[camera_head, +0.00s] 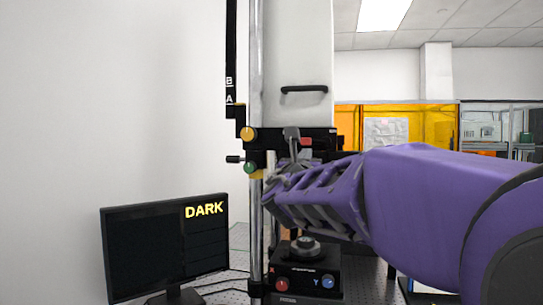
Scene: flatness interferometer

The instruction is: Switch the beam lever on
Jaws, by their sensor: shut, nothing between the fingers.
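The beam lever looks to be the small grey paddle (292,133) on the black carriage (268,137) of the instrument. It stands upright beside a small red mark (306,142). My gripper (273,188) is shut and empty at the end of my purple arm, which reaches in from the right. In the picture its tip is just below the carriage and in front of the column. I cannot tell whether it touches the lever or the carriage. The monitor (145,250) at lower left reads "DARK" in yellow.
A yellow knob (249,134), a green knob (250,167) and a black side knob sit left of the lever. A chrome post (256,60) runs up the white column (298,50). Below my gripper is a black stage (307,270) with red and blue knobs.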

